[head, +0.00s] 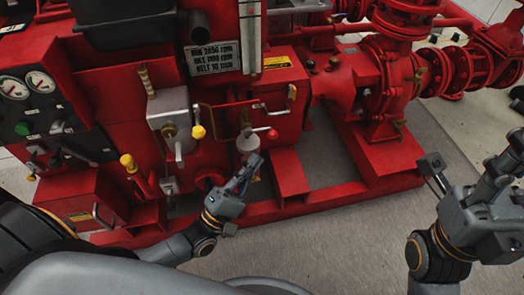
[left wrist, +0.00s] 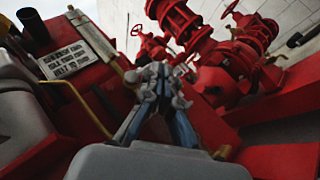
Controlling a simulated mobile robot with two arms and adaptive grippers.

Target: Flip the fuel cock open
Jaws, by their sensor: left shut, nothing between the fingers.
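The fuel cock appears to be the small brass valve with a red-tipped lever (head: 271,134), on the thin pipe above a pale bowl (head: 247,144), in the middle of the head view. Its lever points right, roughly level. My left gripper (head: 251,164) is just below the bowl and lever, its fingers together and empty; I cannot tell whether it touches the bowl. In the left wrist view its closed fingers (left wrist: 163,78) point up toward the red machinery, and I cannot make out the cock clearly. My right gripper (head: 474,160) is at the right, fingers spread and empty.
A grey box with a yellow-knobbed lever (head: 198,131) sits left of the cock. A thin brass pipe (head: 225,106) runs above it. The red base frame (head: 330,191) lies below; grey floor (head: 330,245) in front is clear. Red pump pipework (head: 385,85) stands right.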

